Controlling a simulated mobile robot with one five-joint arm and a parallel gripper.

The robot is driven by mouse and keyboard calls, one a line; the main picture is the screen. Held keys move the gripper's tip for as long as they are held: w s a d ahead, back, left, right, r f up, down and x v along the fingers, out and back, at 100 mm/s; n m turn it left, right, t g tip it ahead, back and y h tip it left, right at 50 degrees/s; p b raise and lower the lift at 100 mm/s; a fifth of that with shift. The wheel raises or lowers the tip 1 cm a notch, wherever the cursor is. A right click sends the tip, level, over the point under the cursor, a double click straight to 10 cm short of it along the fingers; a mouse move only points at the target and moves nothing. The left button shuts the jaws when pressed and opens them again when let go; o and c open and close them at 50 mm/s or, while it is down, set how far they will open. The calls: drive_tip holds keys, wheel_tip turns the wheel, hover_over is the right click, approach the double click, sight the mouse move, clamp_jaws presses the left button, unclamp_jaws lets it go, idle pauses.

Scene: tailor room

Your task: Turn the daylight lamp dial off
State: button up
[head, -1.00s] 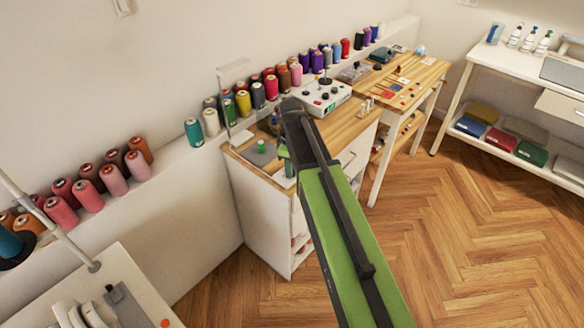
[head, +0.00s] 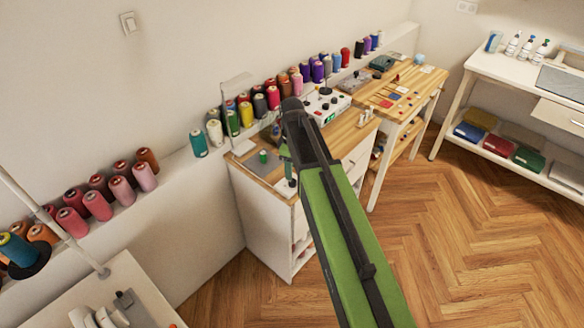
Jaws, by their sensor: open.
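A white control box (head: 331,107) with dark knobs and a small green light stands on the wooden-topped cabinet, in the middle of the head view. I cannot tell whether one of its knobs is the daylight lamp dial, or which way any knob is turned. My green and black arm reaches up from the bottom right, and its dark end overlaps the left part of the box in the picture.
Several thread spools (head: 259,102) line the ledge behind the cabinet (head: 264,213). A wooden table (head: 421,84) with small items stands to its right, and a white shelf unit (head: 505,81) farther right. The herringbone floor in front is clear.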

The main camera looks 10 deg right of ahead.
wheel_tip(320, 180, up, 12)
drive_tip(key=p, duration=0.9)
drive_tip(key=shift+f+p, duration=0.2)
drive_tip(key=shift+p, duration=0.2)
drive_tip(key=shift+f, duration=0.1)
drive_tip(key=s+f+m+b, duration=0.2)
drive_tip(key=s+m, duration=0.3)
drive_tip(key=s, duration=0.2)
drive_tip(key=s+f+m+b, duration=0.2)
drive_tip(key=s+m+b, duration=0.1)
drive_tip(key=s+m, duration=0.3)
drive_tip(key=shift+s+f, duration=0.35)
drive_tip(key=shift+s, duration=0.35)
